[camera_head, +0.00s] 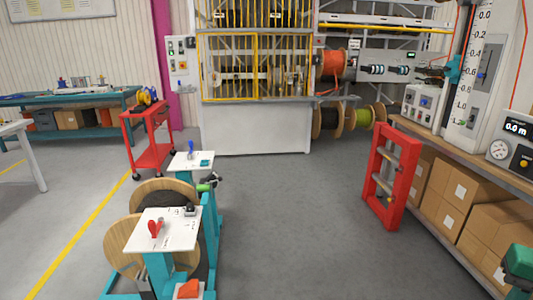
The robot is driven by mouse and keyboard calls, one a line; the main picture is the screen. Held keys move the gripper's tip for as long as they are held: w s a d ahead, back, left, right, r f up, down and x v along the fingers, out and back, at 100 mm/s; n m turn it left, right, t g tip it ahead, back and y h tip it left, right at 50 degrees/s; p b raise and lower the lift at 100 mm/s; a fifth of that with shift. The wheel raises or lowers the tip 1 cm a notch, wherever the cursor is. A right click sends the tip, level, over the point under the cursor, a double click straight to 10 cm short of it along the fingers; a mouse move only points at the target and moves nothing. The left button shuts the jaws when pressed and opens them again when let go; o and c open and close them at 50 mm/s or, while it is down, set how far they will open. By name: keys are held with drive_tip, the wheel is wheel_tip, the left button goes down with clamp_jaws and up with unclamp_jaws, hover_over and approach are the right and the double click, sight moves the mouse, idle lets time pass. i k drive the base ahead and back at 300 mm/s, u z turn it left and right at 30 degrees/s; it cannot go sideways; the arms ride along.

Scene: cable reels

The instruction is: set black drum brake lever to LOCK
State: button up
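A drum of black cable with pale wooden flanges (124,244) sits low in a teal stand at the lower left. A white plate (150,238) on the stand's near post carries a red lever (155,228) and a small dark part (190,210). Small black marks on this plate are too small to read. A second white plate (184,166) farther back carries a blue upright lever (191,149). I cannot tell which lever is the black drum's brake, nor its setting. My gripper is not in view.
A red cart (149,150) stands behind the drum at left. A red frame (388,178) stands at right, before a bench (448,158) with cardboard boxes (462,190) below. A caged machine (256,120) fills the back. The grey floor between is clear.

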sight(221, 178)
drive_tip(key=u, duration=0.2)
drive_tip(key=i, duration=1.15)
drive_tip(key=u, duration=0.55)
drive_tip(key=i, duration=0.9)
drive_tip(key=u, duration=0.2)
